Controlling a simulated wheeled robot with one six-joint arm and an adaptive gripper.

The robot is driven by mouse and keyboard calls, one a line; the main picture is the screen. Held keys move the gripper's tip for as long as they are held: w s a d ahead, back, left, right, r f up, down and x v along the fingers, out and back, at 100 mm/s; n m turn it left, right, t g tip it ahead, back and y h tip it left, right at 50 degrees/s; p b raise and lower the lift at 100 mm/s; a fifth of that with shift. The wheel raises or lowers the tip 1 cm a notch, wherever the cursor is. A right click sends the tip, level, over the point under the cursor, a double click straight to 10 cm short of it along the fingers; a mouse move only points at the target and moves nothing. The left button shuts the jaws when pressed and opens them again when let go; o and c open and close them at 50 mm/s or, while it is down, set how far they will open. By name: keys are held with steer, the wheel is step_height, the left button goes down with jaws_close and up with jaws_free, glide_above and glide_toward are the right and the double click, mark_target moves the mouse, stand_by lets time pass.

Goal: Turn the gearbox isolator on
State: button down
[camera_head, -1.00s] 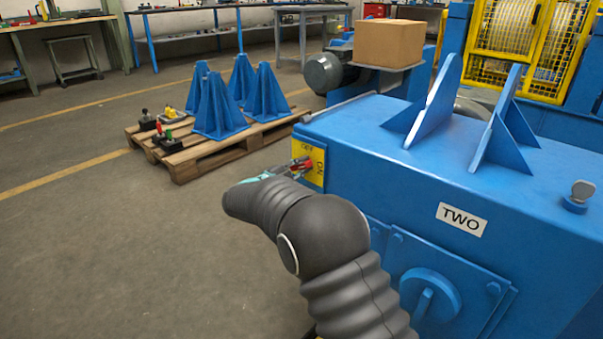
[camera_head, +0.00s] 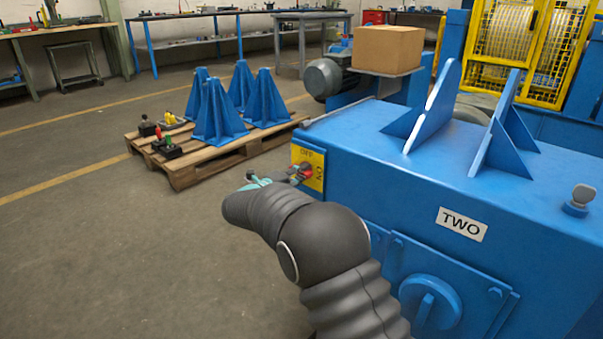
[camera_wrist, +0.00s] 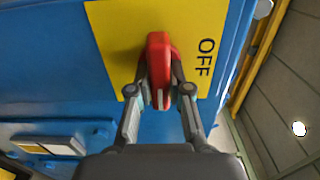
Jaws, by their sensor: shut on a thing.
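The gearbox isolator is a red handle (camera_wrist: 157,50) on a yellow plate (camera_wrist: 115,32), on the end face of the blue housing marked TWO. In the head view the plate (camera_head: 299,154) shows OFF at its top and ON at its right side. My gripper (camera_wrist: 161,97) is shut on the red handle, one finger on each side. In the wrist view the handle runs up and down, with OFF to its right; the ON label is mostly hidden. In the head view my gripper (camera_head: 295,176) covers part of the handle (camera_head: 307,171).
The blue housing (camera_head: 370,150) fills the right side, with upright brackets on top. A wooden pallet (camera_head: 190,170) with blue stands (camera_head: 217,115) is behind and left of my gripper. The floor (camera_head: 110,240) at the left is clear.

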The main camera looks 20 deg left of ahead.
stand_by(0.3)
steer(key=c, duration=1.1)
jaws_free()
steer(key=v, duration=1.2)
